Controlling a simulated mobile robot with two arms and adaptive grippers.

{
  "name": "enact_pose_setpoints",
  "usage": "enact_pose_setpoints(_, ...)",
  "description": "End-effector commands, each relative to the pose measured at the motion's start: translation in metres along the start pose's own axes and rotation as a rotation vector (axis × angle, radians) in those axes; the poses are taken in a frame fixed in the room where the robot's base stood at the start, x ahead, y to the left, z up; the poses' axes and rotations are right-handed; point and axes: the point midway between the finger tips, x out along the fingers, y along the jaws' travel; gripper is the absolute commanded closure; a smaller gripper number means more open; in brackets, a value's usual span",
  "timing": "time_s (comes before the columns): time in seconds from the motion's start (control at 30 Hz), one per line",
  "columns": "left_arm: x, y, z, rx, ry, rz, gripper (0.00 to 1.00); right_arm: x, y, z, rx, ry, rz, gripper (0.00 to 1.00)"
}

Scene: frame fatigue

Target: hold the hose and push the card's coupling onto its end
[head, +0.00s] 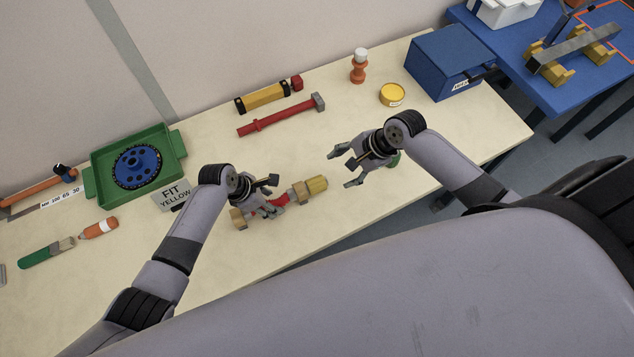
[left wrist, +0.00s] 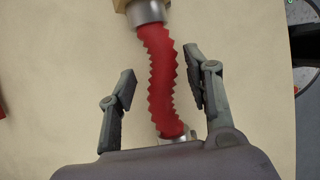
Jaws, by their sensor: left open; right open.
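The card (head: 175,194) reads "FIT YELLOW" and stands on the bench left of my left gripper. The red ribbed hose (head: 280,200) lies on the bench, partly hidden by my left gripper (head: 267,197). In the left wrist view the hose (left wrist: 161,75) runs between the open fingers (left wrist: 160,65), with a metal collar at its upper end. A yellow cylindrical coupling (head: 317,184) sits beside a wooden block (head: 302,192) at the hose's right; I cannot tell whether it is joined to the hose. My right gripper (head: 342,168) is open and empty, right of the yellow coupling.
A green piece (head: 395,160) shows partly behind my right gripper. A green tray (head: 108,158) holds a blue disc. A red hammer (head: 275,118), yellow level (head: 264,97), yellow tin (head: 392,95) and blue box (head: 448,62) stand further back.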

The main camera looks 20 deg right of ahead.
Motion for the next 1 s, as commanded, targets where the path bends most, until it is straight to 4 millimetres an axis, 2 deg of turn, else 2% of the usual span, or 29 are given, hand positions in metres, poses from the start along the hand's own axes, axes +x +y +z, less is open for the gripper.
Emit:
enact_pose_setpoints(0.3,-0.059,0.001,0.000,0.001,-0.001,0.005,0.54,0.000,0.000,0.000,0.000,0.000,0.000,0.40)
enact_pose_setpoints(0.5,-0.089,0.000,0.000,0.001,0.000,0.003,0.54,0.000,0.000,0.000,0.000,0.000,0.000,0.40)
enact_pose_setpoints(0.7,-0.101,0.000,-0.001,-0.001,0.002,0.001,0.54,0.000,0.000,0.000,0.000,0.000,0.000,0.40)
enact_pose_setpoints(1.0,-0.101,0.000,0.000,0.000,0.001,0.001,0.54,0.000,0.000,0.000,0.000,0.000,0.000,0.40)
